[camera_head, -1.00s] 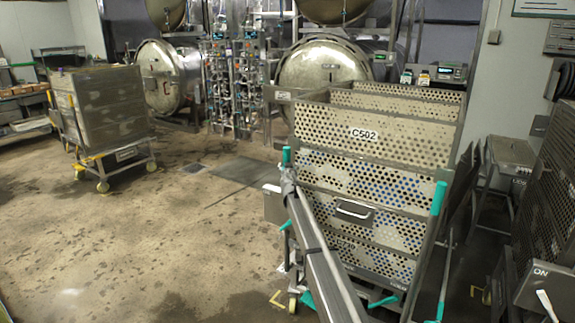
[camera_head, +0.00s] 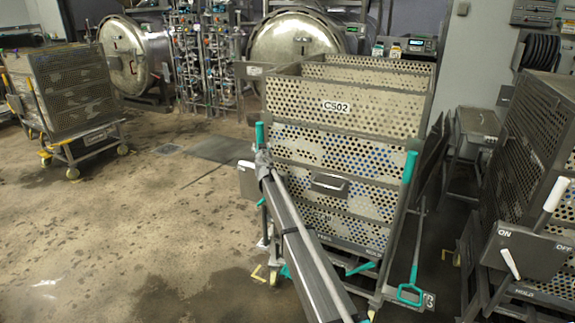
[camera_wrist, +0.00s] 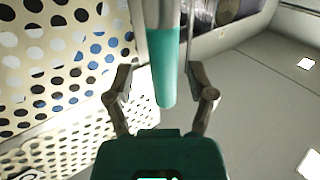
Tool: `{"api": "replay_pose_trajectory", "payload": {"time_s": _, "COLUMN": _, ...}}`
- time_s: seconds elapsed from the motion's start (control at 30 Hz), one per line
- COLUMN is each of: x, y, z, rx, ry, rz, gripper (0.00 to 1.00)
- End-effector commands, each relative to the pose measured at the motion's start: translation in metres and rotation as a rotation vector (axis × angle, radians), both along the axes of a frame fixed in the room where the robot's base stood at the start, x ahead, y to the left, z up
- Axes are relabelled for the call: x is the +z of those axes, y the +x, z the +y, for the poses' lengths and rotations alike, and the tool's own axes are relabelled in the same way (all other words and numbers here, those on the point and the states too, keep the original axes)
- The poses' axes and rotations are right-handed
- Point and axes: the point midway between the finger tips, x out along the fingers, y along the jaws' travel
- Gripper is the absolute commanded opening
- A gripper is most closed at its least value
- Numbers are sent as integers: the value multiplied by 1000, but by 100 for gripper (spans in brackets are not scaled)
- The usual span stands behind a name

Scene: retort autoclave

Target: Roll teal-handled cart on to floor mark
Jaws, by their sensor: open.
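The teal-handled cart (camera_head: 344,150), labelled C502, stands upright with its stacked perforated trays in the middle of the head view. It has a left teal grip (camera_head: 260,134) and a right teal grip (camera_head: 410,167) on its near posts. My gripper (camera_head: 262,160) is at the left grip, small and partly hidden by my arm. In the wrist view, my gripper (camera_wrist: 160,80) is open, with its fingers on either side of the teal grip (camera_wrist: 165,60). I see no clear closure on it.
Another tray cart (camera_head: 75,88) stands at the left. A rack with an ON/OFF box (camera_head: 525,252) is close on the right. Retorts (camera_head: 295,40) and piping line the back. A dark floor panel (camera_head: 222,150) lies left of the cart. The left floor is open.

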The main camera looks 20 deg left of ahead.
Motion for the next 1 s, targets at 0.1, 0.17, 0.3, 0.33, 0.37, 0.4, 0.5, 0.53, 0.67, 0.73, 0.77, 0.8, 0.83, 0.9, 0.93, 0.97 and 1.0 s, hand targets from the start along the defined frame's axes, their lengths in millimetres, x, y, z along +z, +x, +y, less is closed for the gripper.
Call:
{"api": "replay_pose_trajectory", "payload": {"time_s": 0.1, "x": 0, "y": 0, "z": 0, "rx": 0, "ry": 0, "rz": 0, "gripper": 38}}
{"api": "replay_pose_trajectory", "payload": {"time_s": 0.17, "x": -1, "y": 0, "z": 0, "rx": -1, "ry": -2, "rz": -1, "gripper": 27}}
{"api": "replay_pose_trajectory", "payload": {"time_s": 0.3, "x": -6, "y": -2, "z": -7, "rx": -8, "ry": -28, "rz": -12, "gripper": 1}}
{"api": "replay_pose_trajectory", "payload": {"time_s": 0.33, "x": -9, "y": -2, "z": -9, "rx": -12, "ry": -40, "rz": -17, "gripper": 0}}
{"api": "replay_pose_trajectory", "payload": {"time_s": 0.37, "x": -11, "y": -3, "z": -12, "rx": -15, "ry": -52, "rz": -23, "gripper": 0}}
{"api": "replay_pose_trajectory", "payload": {"time_s": 0.4, "x": -15, "y": -4, "z": -17, "rx": -21, "ry": -76, "rz": -31, "gripper": 0}}
{"api": "replay_pose_trajectory", "payload": {"time_s": 0.5, "x": -28, "y": -8, "z": -33, "rx": -42, "ry": -153, "rz": -62, "gripper": 0}}
{"api": "replay_pose_trajectory", "payload": {"time_s": 0.53, "x": -33, "y": -9, "z": -39, "rx": -51, "ry": -182, "rz": -73, "gripper": 0}}
{"api": "replay_pose_trajectory", "payload": {"time_s": 0.67, "x": -56, "y": -16, "z": -70, "rx": -91, "ry": -333, "rz": -126, "gripper": 0}}
{"api": "replay_pose_trajectory", "payload": {"time_s": 0.73, "x": -68, "y": -21, "z": -87, "rx": -115, "ry": -425, "rz": -154, "gripper": 0}}
{"api": "replay_pose_trajectory", "payload": {"time_s": 0.77, "x": -74, "y": -23, "z": -94, "rx": -124, "ry": -464, "rz": -166, "gripper": 0}}
{"api": "replay_pose_trajectory", "payload": {"time_s": 0.8, "x": -81, "y": -25, "z": -104, "rx": -136, "ry": -518, "rz": -181, "gripper": 0}}
{"api": "replay_pose_trajectory", "payload": {"time_s": 0.83, "x": -86, "y": -27, "z": -111, "rx": -146, "ry": -558, "rz": -192, "gripper": 0}}
{"api": "replay_pose_trajectory", "payload": {"time_s": 0.9, "x": -98, "y": -32, "z": -129, "rx": -168, "ry": -652, "rz": -215, "gripper": 0}}
{"api": "replay_pose_trajectory", "payload": {"time_s": 0.93, "x": -104, "y": -34, "z": -136, "rx": -177, "ry": -693, "rz": -225, "gripper": 0}}
{"api": "replay_pose_trajectory", "payload": {"time_s": 0.97, "x": -109, "y": -36, "z": -143, "rx": -185, "ry": -733, "rz": -233, "gripper": 0}}
{"api": "replay_pose_trajectory", "payload": {"time_s": 1.0, "x": -116, "y": -39, "z": -152, "rx": -197, "ry": -787, "rz": -245, "gripper": 0}}
